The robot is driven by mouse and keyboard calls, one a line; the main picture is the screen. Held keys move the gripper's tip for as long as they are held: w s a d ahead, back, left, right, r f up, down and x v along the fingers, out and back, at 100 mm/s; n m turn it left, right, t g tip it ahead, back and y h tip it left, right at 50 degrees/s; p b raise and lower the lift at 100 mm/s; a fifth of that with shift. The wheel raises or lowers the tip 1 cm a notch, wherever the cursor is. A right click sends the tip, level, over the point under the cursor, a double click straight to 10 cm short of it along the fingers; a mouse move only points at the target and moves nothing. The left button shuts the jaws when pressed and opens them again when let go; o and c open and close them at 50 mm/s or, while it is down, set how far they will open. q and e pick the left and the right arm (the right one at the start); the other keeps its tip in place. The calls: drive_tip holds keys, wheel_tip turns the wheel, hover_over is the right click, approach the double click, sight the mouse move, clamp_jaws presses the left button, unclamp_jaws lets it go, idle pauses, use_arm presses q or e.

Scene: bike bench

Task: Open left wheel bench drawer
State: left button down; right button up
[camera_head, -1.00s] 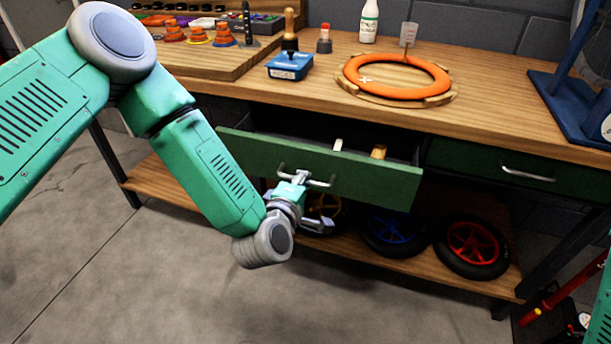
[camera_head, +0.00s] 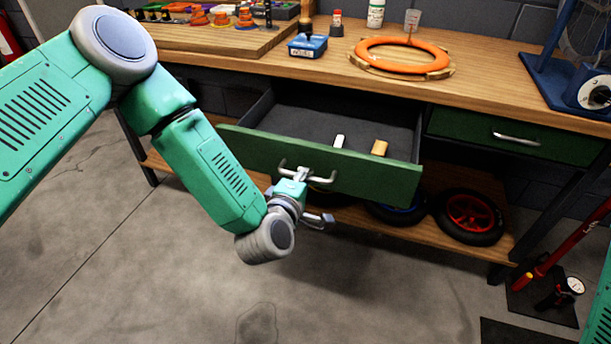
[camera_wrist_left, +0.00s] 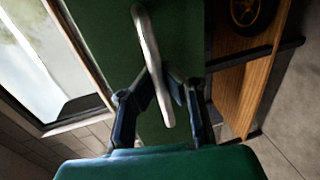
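The left drawer (camera_head: 378,181) of the wooden-topped bench is pulled well out, with its green front toward me and its dark inside showing. A silver bar handle (camera_head: 326,178) is on the front. My left gripper (camera_head: 298,178) is at this handle. In the left wrist view, the fingers of my left gripper (camera_wrist_left: 162,76) close in from both sides on the handle (camera_wrist_left: 151,45). Its fingertips are partly hidden in the head view. A white item (camera_head: 339,141) and a tan block (camera_head: 379,147) lie in the drawer. My right gripper is not in view.
The right drawer (camera_head: 560,147) is shut. An orange ring (camera_head: 405,55) and a blue box (camera_head: 307,46) are on the bench top. A wheel with a red hub (camera_head: 471,212) lies on the lower shelf. The floor in front is clear.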

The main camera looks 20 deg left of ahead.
use_arm(q)
drive_tip(key=shift+s+f, duration=0.15)
drive_tip(key=shift+f, duration=0.1)
drive_tip(key=c, duration=1.6)
unclamp_jaws()
drive_tip(key=shift+d, duration=0.1)
drive_tip(key=shift+r, duration=0.1)
drive_tip(key=v, duration=1.1)
drive_tip(key=shift+s, duration=0.3)
